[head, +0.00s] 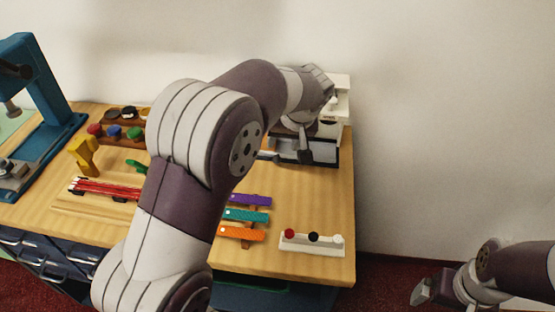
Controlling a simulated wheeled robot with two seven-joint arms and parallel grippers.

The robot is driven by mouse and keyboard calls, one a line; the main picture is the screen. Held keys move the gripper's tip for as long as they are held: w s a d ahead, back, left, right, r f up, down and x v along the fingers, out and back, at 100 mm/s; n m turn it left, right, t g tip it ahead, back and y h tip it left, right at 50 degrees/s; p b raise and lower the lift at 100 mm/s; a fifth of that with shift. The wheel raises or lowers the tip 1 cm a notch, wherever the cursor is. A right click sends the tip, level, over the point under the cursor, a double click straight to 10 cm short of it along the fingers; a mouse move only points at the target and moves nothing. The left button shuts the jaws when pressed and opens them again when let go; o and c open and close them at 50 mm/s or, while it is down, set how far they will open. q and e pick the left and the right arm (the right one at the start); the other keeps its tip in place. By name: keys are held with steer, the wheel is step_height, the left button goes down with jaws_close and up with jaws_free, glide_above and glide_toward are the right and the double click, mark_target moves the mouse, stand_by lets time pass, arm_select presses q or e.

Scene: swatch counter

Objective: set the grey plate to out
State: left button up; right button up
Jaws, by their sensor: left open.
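A white device (343,104) stands at the back right corner of the wooden table. Low on its front is a grey plate (325,150) with a dark front edge, partly hidden behind my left gripper. How far the plate stands out cannot be told. My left gripper (305,155) is open and points down over the front of the device, close to the plate. Whether it touches the plate is unclear. My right gripper (424,290) is low at the right, off the table and far from the device; its fingers are too unclear to read.
Purple, teal and orange strips (245,217) lie mid-table. A white block with red, black and white knobs (312,243) is at the front right. A blue press (45,90), coloured knobs (113,131) and a yellow piece (84,156) are at the left. My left arm hides the middle.

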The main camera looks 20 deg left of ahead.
mark_target(278, 157)
arm_select(q)
steer(key=x, duration=0.9)
steer(key=shift+w+d+f, duration=0.15)
steer(key=shift+w+f, duration=0.1)
steer(key=shift+f, duration=0.1)
jaws_close()
